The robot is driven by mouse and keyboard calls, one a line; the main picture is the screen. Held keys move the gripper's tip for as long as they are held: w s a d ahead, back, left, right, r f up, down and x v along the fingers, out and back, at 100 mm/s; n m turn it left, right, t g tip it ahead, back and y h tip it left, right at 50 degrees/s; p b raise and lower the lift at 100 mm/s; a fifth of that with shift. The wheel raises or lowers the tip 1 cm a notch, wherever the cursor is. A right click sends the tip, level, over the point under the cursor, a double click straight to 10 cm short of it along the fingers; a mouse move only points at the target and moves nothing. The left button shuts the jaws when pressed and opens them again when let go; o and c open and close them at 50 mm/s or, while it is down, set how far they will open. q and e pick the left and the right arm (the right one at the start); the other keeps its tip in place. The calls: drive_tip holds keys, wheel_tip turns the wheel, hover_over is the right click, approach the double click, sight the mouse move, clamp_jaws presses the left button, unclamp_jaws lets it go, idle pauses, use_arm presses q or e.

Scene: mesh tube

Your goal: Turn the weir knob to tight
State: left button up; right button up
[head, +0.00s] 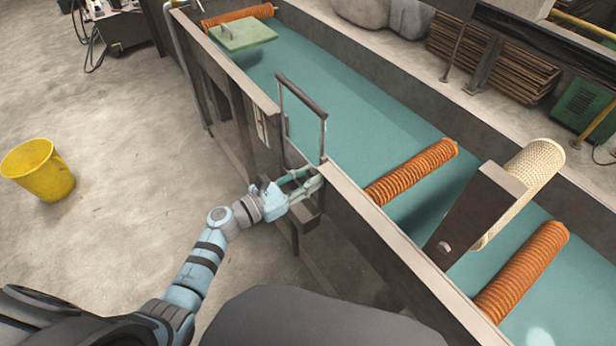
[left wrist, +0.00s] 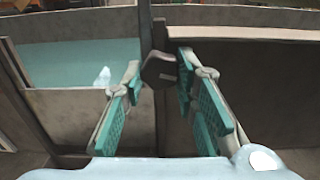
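A dark, lobed knob (left wrist: 160,69), which I take for the weir knob, sits on the trough's side wall in the left wrist view. My left gripper (head: 308,186) is at the outer side of the trough, just below the gap in its near wall. In the left wrist view, the gripper's green-padded fingers (left wrist: 157,85) stand apart, with the knob near their tips, closer to the right finger. I cannot tell whether that finger touches it. In the head view the gripper hides the knob. My right gripper is not in view.
The long trough (head: 390,258) holds teal water. A dark upright frame (head: 302,97) rises above the gripper. Orange ribbed rollers (head: 412,171) and a pale mesh roll (head: 525,185) lie to the right. A yellow bucket (head: 40,172) stands on open floor at left.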

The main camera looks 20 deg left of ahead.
use_arm(q)
clamp_jaws()
drive_tip(key=m+b, duration=0.5)
drive_tip(key=m, duration=0.1)
drive_tip(key=shift+a+f+m, duration=0.1)
drive_tip(key=shift+f+m, duration=0.05)
drive_tip(key=shift+m, duration=0.25)
drive_tip(key=m+b, duration=0.3)
drive_tip(key=m, duration=0.1)
drive_tip(key=shift+w+m, duration=0.1)
drive_tip(key=shift+m, duration=0.2)
drive_tip(key=shift+r+m+b, duration=0.2)
drive_tip(key=shift+m+b, duration=1.1)
drive_tip(key=shift+m, duration=0.5)
